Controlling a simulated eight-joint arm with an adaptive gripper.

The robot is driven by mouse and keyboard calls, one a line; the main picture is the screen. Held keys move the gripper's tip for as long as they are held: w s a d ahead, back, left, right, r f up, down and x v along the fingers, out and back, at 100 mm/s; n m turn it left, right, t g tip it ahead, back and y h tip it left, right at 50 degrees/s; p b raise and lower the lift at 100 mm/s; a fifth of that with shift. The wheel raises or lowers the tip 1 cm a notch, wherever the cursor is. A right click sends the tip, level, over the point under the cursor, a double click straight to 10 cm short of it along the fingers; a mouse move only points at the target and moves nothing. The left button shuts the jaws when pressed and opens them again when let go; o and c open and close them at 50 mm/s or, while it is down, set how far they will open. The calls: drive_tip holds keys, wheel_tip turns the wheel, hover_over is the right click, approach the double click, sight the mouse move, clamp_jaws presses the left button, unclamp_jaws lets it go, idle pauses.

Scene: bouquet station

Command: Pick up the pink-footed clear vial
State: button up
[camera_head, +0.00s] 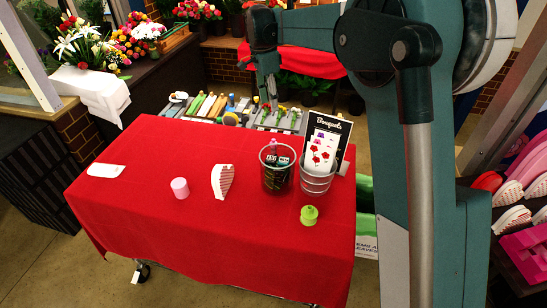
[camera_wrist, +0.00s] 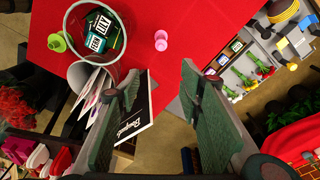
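A small pink piece (camera_wrist: 161,40), which looks like the pink-footed vial, stands on the red table in the wrist view, beyond and between my fingers. I cannot make out clear glass. My gripper (camera_wrist: 158,92) is open and empty; in the head view it (camera_head: 269,98) hangs past the table's back edge, apart from the vial. A pink cylinder (camera_head: 180,188) stands at the table's left-middle.
A green item (camera_head: 309,215), cake-like wedge (camera_head: 222,181) and white piece (camera_head: 106,170) share the red table (camera_head: 140,220). A tool tray (camera_head: 205,108) lies behind.

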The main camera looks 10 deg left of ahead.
wheel_tip(320, 180, down, 17)
drive_tip(key=shift+f, duration=0.15)
drive_tip(key=shift+f, duration=0.15)
drive_tip(key=shift+w+d+f, duration=0.1)
drive_tip(key=shift+d+f, duration=0.05)
drive_tip(key=shift+f, duration=0.95)
drive_tip(key=shift+f, duration=0.15)
drive_tip(key=shift+w+d+f+p, duration=0.1)
drive_tip(key=shift+f+p, duration=0.05)
drive_tip(key=shift+f, duration=0.65)
drive_tip(key=shift+w+d+f+p, duration=0.1)
drive_tip(key=shift+w+f, duration=0.05)
drive_tip(key=shift+f, duration=0.7)
drive_tip(key=shift+w+d+f+p, duration=0.1)
drive_tip(key=shift+f+p, duration=0.05)
drive_tip(key=shift+f, duration=0.65)
clamp_jaws()
